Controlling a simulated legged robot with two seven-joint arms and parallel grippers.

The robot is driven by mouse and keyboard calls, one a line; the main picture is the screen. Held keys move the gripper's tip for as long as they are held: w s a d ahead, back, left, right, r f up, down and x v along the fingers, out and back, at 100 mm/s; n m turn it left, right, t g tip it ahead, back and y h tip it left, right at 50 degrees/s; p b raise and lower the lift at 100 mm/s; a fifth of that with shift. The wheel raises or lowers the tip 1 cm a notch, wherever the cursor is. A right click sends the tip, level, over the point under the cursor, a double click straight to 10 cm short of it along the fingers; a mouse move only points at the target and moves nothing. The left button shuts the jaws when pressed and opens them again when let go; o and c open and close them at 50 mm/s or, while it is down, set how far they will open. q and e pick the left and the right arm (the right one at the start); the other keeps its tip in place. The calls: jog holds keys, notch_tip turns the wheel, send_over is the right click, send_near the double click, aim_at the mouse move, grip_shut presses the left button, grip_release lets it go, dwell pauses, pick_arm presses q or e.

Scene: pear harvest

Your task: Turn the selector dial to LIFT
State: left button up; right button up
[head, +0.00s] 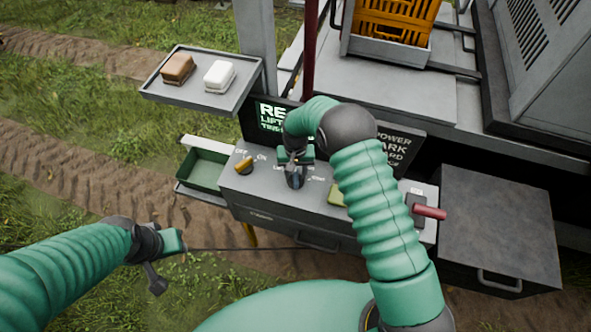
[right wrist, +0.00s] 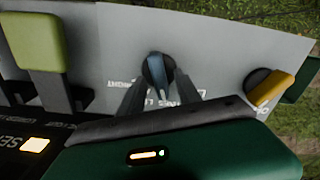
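The selector dial (head: 295,179) is a dark round knob with a blue grip bar on the sloping grey control panel (head: 262,190). The dial also shows in the right wrist view (right wrist: 157,73), its bar pointing roughly up and down the picture. White lettering around it is partly hidden and too blurred to read fully. My right gripper (right wrist: 157,92) is open, its two dark fingers on either side of the dial; I cannot tell whether they touch it. My left gripper (head: 168,262) hangs low at the left, away from the panel; its finger opening is unclear.
A yellow OFF/ON knob (head: 244,165) sits left of the dial. A yellow-green paddle (head: 337,194) and a red-handled lever (head: 429,212) sit to its right. A lit screen (head: 271,116) stands behind, partly covered by my right arm. A tray (head: 160,92) is at upper left.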

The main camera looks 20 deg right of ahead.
grip_shut()
jog(key=shift+f, duration=0.1)
dwell(0.4)
jog(key=shift+n+b, duration=0.5)
jog(key=shift+b, duration=0.2)
jog(key=shift+f+n+b, duration=0.1)
jog(key=shift+n+b, duration=0.8)
jog(key=shift+n, duration=0.1)
jog(key=n+b, duration=0.1)
jog(key=n, duration=0.2)
jog(key=shift+a+b, duration=0.1)
jog(key=shift+b, duration=0.3)
jog(key=shift+n+b, duration=0.35)
jog(key=shift+n, duration=0.55)
jog(key=shift+r, duration=0.2)
